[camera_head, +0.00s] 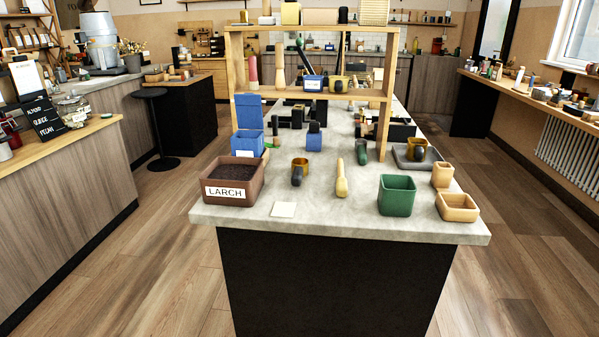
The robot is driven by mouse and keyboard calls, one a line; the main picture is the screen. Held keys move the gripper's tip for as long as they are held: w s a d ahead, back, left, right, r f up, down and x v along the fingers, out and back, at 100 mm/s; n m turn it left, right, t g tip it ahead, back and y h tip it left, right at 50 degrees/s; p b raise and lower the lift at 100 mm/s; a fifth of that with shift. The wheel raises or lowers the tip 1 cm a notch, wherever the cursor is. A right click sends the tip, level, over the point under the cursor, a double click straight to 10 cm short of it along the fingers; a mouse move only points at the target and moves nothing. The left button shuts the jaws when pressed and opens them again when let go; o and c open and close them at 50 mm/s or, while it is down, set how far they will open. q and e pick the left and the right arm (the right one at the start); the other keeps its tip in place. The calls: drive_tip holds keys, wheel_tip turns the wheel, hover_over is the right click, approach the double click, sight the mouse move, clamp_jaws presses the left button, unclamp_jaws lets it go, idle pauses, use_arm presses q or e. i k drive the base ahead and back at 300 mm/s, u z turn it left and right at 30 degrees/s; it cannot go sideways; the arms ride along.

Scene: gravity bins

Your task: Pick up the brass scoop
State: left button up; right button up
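A brass scoop-like cup (300,164) with a dark handle stands on the pale stone counter (330,212), to the right of the brown bin labelled LARCH. A second brass-coloured piece (416,147) with a dark part sits on a grey tray (434,158) at the right. A third yellowish-brass piece (339,83) with a dark front is on the wooden shelf. I cannot tell from this view which of them is the brass scoop. Neither of my grippers is in view.
The LARCH bin (231,184) holds dark material. The wooden shelf (310,94) rises behind. The floor around the counter is clear.

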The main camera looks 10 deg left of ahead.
sight(300, 166)
drive_tip(key=u, duration=1.65)
drive_tip(key=i, duration=1.85)
drive_tip(key=z, duration=2.6)
